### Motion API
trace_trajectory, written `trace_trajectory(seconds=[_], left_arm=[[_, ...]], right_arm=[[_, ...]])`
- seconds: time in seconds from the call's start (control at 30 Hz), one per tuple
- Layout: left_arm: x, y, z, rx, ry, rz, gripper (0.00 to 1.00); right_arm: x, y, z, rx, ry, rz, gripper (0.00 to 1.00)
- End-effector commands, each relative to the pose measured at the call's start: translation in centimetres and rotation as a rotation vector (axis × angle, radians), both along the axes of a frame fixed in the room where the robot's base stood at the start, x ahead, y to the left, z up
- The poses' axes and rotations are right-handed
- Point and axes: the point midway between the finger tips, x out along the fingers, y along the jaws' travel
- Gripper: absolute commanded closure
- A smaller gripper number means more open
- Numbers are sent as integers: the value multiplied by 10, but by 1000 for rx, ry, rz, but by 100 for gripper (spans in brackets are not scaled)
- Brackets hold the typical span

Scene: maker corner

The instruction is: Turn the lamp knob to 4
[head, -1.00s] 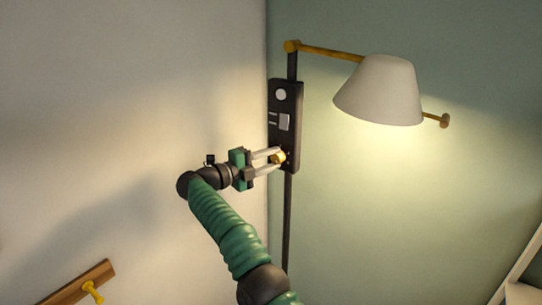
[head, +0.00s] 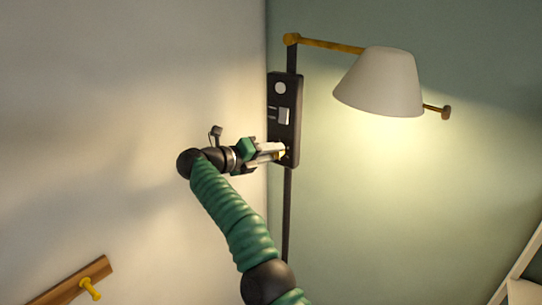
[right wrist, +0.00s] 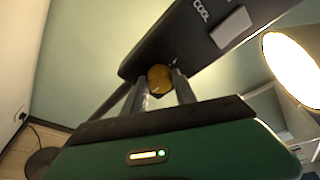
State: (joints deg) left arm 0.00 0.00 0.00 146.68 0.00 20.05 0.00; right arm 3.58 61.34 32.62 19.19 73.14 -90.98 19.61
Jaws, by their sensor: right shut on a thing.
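The lamp knob (right wrist: 160,77) is a small brass-yellow knob at the lower end of the black control panel (head: 285,120). My right gripper (head: 280,153) is shut on the knob, its pale fingers reaching it from the left in the head view. In the right wrist view the two fingers (right wrist: 160,90) stand either side of the knob. The knob is mostly hidden by the fingers in the head view, and I cannot read its scale. The lamp (head: 380,82) has a white shade and is lit. My left gripper is not in view.
The panel sits on a dark vertical rail (head: 287,215) near the wall corner. A brass arm (head: 330,46) carries the shade at upper right. A wooden peg rail (head: 75,282) is at lower left. The air below the shade is clear.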

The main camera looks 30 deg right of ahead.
Motion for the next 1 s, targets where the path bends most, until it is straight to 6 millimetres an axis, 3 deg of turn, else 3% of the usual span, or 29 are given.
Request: trace_trajectory(seconds=[0.03, 0.47, 0.5, 0.63, 1.0], left_arm=[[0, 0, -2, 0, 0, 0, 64], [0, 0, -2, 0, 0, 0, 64], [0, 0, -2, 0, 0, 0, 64], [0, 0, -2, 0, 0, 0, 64], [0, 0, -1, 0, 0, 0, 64]], right_arm=[[1, 2, -9, 16, 4, 1, 100], [1, 2, -8, 19, -4, 2, 100], [1, 2, -8, 19, -4, 2, 64], [1, 2, -6, 16, -6, 2, 47], [0, 5, -1, 12, -12, 2, 45]])
